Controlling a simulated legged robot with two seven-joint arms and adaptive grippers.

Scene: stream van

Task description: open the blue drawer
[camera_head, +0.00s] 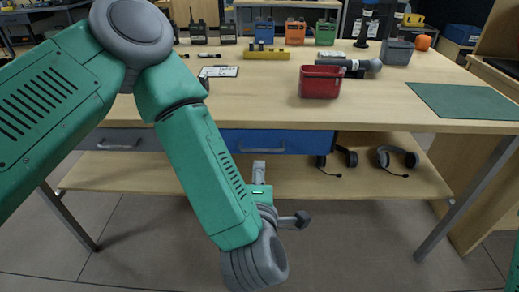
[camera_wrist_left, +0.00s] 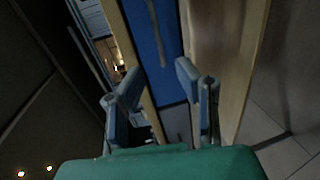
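The blue drawer (camera_head: 305,140) is under the tabletop, right of a grey drawer, and its front looks flush with the frame. Its handle (camera_head: 285,150) shows partly; the rest is hidden behind my left gripper (camera_head: 259,172), which is just in front of and below it. In the left wrist view the blue drawer front (camera_wrist_left: 172,75) fills the space beyond my left gripper (camera_wrist_left: 158,70), with the bar handle (camera_wrist_left: 156,30) ahead of the fingertips. The two fingers are apart with nothing between them. Whether they touch the drawer is not clear. My right gripper is out of view.
The wooden tabletop (camera_head: 390,105) holds a red bin (camera_head: 321,82), a green mat (camera_head: 463,101), a yellow level (camera_head: 266,54) and several radios at the back. Headsets (camera_head: 397,157) lie on the lower shelf (camera_head: 390,182). The grey drawer (camera_head: 125,139) is beside the blue one.

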